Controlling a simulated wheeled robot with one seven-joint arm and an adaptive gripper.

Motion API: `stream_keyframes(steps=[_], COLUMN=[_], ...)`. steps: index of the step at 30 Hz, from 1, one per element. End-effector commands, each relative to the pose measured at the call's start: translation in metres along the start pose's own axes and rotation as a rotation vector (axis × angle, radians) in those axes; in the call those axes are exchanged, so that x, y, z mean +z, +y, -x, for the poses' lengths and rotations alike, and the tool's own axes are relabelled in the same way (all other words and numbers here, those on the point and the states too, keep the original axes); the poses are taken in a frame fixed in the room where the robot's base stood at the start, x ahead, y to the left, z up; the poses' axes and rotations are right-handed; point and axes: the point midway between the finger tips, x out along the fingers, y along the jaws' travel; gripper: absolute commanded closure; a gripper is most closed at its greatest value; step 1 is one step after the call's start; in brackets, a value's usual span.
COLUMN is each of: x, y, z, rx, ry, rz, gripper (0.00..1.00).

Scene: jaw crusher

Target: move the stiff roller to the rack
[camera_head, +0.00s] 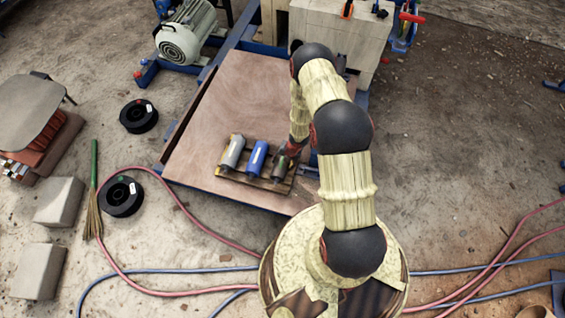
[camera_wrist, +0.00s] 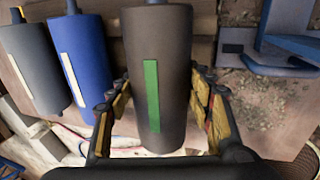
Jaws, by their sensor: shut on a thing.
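A dark grey roller with a green stripe (camera_wrist: 160,60) fills the middle of the wrist view, between the fingers of my gripper (camera_wrist: 162,88). My gripper is shut on it. In the head view, my gripper (camera_head: 291,149) reaches down onto the dark roller (camera_head: 280,169), which is at the right end of a row. A blue roller (camera_head: 257,157) and a light grey roller (camera_head: 233,152) lie left of it, each with a pale stripe in the wrist view. The row is on a low wooden rack (camera_head: 266,186). Whether the dark roller touches the rack is unclear.
The rack is on a brown board (camera_head: 235,95) with free room behind it. A blue metal bracket (camera_wrist: 270,50) is close at right in the wrist view. A motor (camera_head: 185,35) and a pale machine block (camera_head: 335,35) stand behind. Red hoses (camera_head: 190,215) cross the floor.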

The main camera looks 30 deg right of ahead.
Motion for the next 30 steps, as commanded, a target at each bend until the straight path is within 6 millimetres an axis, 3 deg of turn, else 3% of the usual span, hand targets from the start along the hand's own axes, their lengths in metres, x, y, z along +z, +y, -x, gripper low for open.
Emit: stream_keyframes(steps=[30], x=[0.002], y=[-0.004], z=[-0.02], rx=[0.002], ry=[-0.002], rz=[0.0], gripper=[1.0])
